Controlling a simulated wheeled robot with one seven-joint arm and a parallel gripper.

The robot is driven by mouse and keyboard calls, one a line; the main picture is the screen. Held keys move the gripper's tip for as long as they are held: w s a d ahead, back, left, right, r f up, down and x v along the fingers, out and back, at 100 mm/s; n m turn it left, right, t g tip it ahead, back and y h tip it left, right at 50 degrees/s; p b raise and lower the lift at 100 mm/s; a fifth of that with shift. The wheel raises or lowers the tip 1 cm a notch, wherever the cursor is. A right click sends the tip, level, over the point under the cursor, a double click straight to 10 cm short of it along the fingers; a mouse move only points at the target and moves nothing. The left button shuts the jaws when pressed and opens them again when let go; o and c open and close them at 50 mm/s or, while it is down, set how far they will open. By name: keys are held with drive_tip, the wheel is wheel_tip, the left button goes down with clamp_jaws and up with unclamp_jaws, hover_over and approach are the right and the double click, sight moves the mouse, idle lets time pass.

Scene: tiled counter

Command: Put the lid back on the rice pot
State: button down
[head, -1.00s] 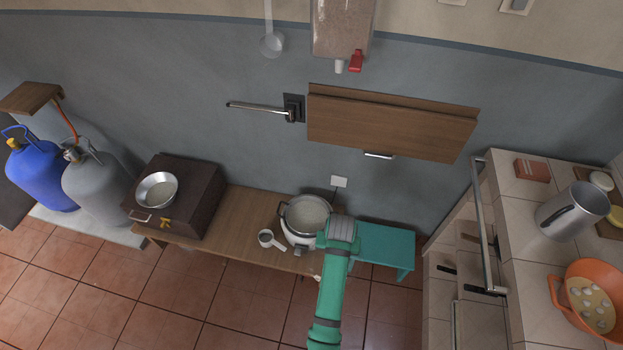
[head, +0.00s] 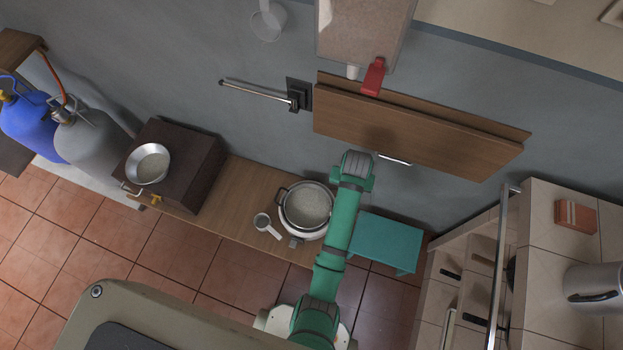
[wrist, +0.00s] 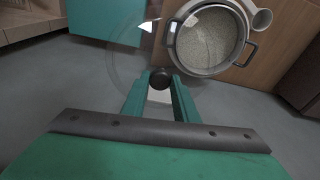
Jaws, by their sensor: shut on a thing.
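The rice pot (head: 306,206) stands open on the low wooden bench in the head view. It is a metal pot with side handles in a white cooker, and pale rice shows inside. The pot (wrist: 209,38) also shows at the top of the wrist view. My gripper (wrist: 160,84) is shut on the dark knob of a clear glass lid (wrist: 128,62). The lid is off the pot, and its near-invisible disc overlaps the pot's left edge in the wrist view. In the head view my arm's end is above and right of the pot; fingers and lid cannot be made out there.
A small measuring cup (head: 263,221) sits left of the pot on the bench (head: 236,205). A teal stool (head: 385,240) stands to the right. A wooden wall shelf (head: 420,130) is above. A dark box with a metal bowl (head: 149,164) stands left.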

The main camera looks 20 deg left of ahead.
drive_tip(key=s+a+f+n+y, duration=0.1)
drive_tip(key=a+f+n, duration=0.25)
drive_tip(key=a, duration=0.35)
drive_tip(key=s+a+f+n, duration=0.2)
drive_tip(key=a+f+n, duration=0.1)
drive_tip(key=a+n, duration=0.3)
drive_tip(key=shift+m, duration=0.75)
drive_tip(key=shift+s+a+f, duration=0.1)
drive_tip(key=shift+a+f, duration=0.05)
drive_tip(key=shift+f, duration=1.3)
drive_tip(key=shift+a+f, duration=0.1)
drive_tip(key=shift+f, duration=1.35)
drive_tip(key=shift+f, duration=0.15)
drive_tip(key=c, duration=0.8)
unclamp_jaws()
drive_tip(key=shift+c, duration=0.2)
wheel_tip(320, 180, up, 7)
